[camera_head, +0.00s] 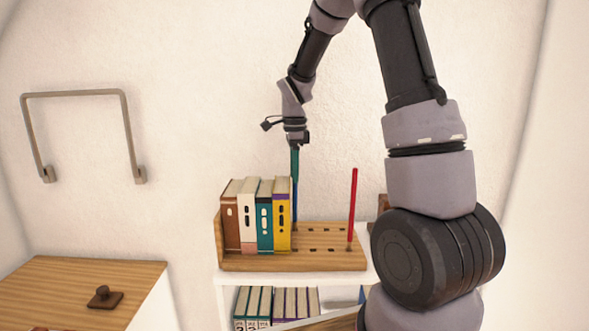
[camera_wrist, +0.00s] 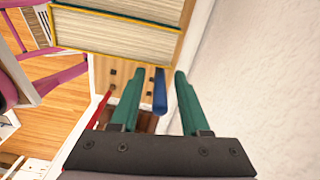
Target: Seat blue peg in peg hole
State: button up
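The blue peg (camera_head: 295,206) stands upright beside the yellow book, at the back of a wooden rack (camera_head: 330,262) with several holes. In the wrist view the blue peg (camera_wrist: 160,92) lies between the green fingers of my gripper (camera_wrist: 158,74), with a narrow gap on both sides. My gripper (camera_head: 295,164) points down over the peg and is open. I cannot tell whether the peg's lower end sits in a hole. Dark holes (camera_wrist: 113,73) show in the board in the wrist view.
A red peg (camera_head: 352,208) stands upright at the rack's right end. Several books (camera_head: 256,215) fill its left side, close to my gripper. The wall (camera_wrist: 245,70) is close on the right in the wrist view. A wooden cabinet top (camera_head: 60,280) stands left.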

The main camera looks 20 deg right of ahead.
notch_tip(320, 180, up, 12)
jog(key=shift+f, duration=0.1)
jog(key=shift+s+r, duration=0.15)
jog(key=shift+r, duration=0.15)
jog(key=s+r+n+t+y, duration=0.1)
jog(key=s+r+n+t, duration=0.1)
jog(key=s+n, duration=0.6)
jog(key=s+d+r+n+t+y, duration=0.1)
jog(key=s+r+n+t, duration=0.2)
jog(key=s, duration=1.2)
jog(key=n+t, duration=0.2)
jog(key=n, duration=0.2)
jog(key=shift+s+r+n, duration=0.25)
jog(key=shift+n, duration=0.15)
jog(key=shift+d, duration=0.2)
